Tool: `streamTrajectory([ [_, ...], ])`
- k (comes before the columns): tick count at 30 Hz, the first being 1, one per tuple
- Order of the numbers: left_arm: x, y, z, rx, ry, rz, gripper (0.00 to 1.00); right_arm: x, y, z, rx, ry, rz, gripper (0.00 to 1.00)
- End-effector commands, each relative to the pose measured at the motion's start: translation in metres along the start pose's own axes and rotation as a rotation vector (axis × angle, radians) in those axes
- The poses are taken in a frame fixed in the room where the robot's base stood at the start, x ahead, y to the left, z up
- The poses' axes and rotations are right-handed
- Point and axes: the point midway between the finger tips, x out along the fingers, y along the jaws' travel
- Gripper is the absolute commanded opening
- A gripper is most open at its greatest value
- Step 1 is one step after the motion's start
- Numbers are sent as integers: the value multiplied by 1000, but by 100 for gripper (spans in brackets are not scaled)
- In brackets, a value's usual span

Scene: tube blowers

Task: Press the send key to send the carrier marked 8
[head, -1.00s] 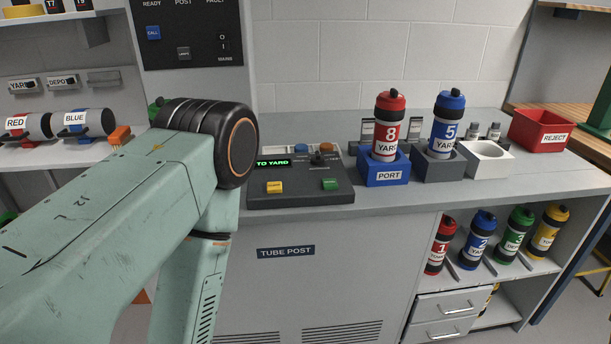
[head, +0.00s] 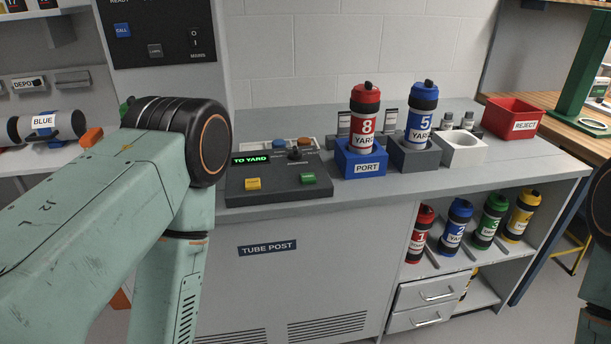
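The red carrier marked 8 YARD (head: 365,120) stands upright in the blue PORT block (head: 361,166). Left of it is the dark control console (head: 275,190) with a green-lit TO YARD display (head: 251,159). A yellow key (head: 253,184) and a green key (head: 308,178) are on its front; their lettering is too small to read, so I cannot tell which is send. A dark knob or lever (head: 294,154) is near its back. My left arm stands left of the console and my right arm shows at the right edge. Both grippers are out of frame.
A blue carrier marked 5 YARD (head: 421,115) stands in a grey block (head: 414,160) beside the port. An empty white holder (head: 464,155) and a red REJECT bin (head: 511,118) are further right. Several carriers stand on the shelf below. The counter front is clear.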

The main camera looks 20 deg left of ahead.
Motion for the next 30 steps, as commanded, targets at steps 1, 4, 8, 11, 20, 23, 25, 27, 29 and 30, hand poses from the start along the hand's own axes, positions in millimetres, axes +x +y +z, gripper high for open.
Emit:
streamTrajectory([
  [1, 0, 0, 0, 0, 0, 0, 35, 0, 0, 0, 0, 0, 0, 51],
  [4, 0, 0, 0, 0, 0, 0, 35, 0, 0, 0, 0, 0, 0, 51],
  [8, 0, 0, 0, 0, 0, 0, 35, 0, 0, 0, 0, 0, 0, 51],
  [11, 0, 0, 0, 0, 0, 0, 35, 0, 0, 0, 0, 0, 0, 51],
  [20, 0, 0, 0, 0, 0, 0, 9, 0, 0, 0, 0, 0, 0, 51],
  [23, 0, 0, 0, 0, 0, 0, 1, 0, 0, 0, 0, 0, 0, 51],
  [25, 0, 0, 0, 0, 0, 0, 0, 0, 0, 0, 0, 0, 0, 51],
  [27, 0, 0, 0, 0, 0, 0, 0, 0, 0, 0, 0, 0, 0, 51],
  [29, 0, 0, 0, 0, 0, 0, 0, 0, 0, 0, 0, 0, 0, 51],
  [30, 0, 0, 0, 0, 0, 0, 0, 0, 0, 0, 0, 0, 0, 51],
])
